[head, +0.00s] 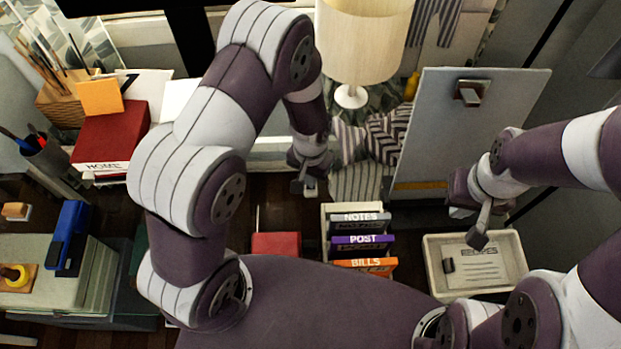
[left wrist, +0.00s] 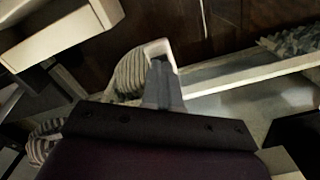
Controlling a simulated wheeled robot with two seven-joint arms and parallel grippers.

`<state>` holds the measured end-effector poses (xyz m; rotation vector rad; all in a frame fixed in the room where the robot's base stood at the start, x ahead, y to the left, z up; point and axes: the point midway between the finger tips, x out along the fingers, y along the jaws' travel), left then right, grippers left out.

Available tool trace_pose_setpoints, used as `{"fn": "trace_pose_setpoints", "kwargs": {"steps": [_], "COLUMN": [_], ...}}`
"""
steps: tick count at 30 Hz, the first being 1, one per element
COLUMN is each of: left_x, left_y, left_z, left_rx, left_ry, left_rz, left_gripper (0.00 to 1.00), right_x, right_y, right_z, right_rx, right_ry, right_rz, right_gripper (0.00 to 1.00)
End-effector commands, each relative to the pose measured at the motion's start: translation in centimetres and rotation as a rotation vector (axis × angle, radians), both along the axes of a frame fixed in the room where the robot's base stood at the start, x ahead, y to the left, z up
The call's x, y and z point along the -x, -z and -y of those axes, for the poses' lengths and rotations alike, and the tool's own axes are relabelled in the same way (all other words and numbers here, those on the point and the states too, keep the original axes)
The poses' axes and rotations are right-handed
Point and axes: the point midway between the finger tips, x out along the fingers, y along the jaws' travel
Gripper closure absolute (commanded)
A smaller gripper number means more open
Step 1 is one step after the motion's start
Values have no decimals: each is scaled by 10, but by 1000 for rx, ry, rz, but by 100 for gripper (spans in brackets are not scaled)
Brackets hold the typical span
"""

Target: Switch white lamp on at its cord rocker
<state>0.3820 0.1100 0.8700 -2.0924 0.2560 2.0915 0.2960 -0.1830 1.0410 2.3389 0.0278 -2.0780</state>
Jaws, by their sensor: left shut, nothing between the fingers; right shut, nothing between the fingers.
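The white lamp (head: 350,95) stands at the top centre of the head view, with a cream shade and a round white base. Its shade shows no clear glow. I cannot make out the cord rocker in either view; a thin pale line (left wrist: 203,18) in the left wrist view may be a cord. My left gripper (head: 303,187) is shut and empty, pointing down below and left of the lamp base. Its fingers also show in the left wrist view (left wrist: 162,85), in front of striped cloth. My right gripper (head: 480,232) is shut and empty above the white tray.
A grey upright panel (head: 470,130) stands right of the lamp. Striped cloth (head: 355,180) hangs below the lamp. A file holder with labelled folders (head: 362,240) and a white tray (head: 435,265) lie in front. A red box (head: 112,135) is at left. Dark floor shows between.

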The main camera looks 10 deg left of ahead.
Motion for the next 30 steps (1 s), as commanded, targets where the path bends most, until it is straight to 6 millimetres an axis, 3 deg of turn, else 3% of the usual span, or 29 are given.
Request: {"fn": "trace_pose_setpoints", "kwargs": {"steps": [24, 30], "left_x": [0, 0], "left_y": [13, 5], "left_z": [0, 0], "left_rx": [0, 0], "left_ry": [0, 0], "left_rz": [0, 0], "left_gripper": [100, 100], "right_x": [0, 0], "right_y": [9, 2], "right_z": [0, 0], "right_rx": [0, 0], "right_ry": [0, 0], "right_rz": [0, 0], "right_gripper": [100, 100]}}
